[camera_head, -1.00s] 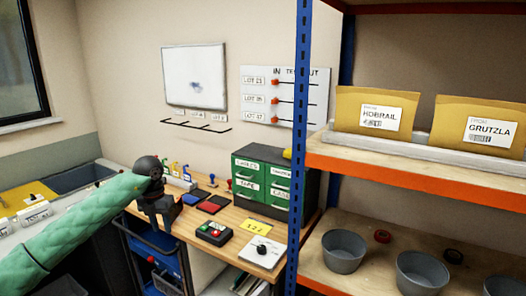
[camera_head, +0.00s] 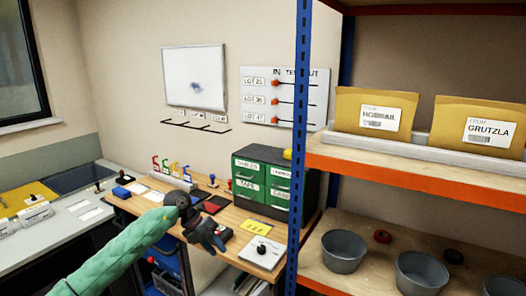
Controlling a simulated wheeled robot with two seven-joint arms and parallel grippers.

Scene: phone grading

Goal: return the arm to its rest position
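My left arm comes in from the lower left in a green padded sleeve. Its dark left gripper (camera_head: 212,240) hangs over the front part of the wooden desk (camera_head: 226,213), in front of the small dark device with a red button (camera_head: 221,232) and partly covering it. I cannot make out a gap between its fingers, and I see nothing clearly held in them. My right gripper is not in view.
A green drawer cabinet (camera_head: 264,185) stands at the back of the desk. A blue shelf post (camera_head: 299,150) rises close on the right, with grey bowls (camera_head: 344,250) on the lower shelf and envelopes (camera_head: 372,112) above. A blue cart (camera_head: 165,265) stands below the desk.

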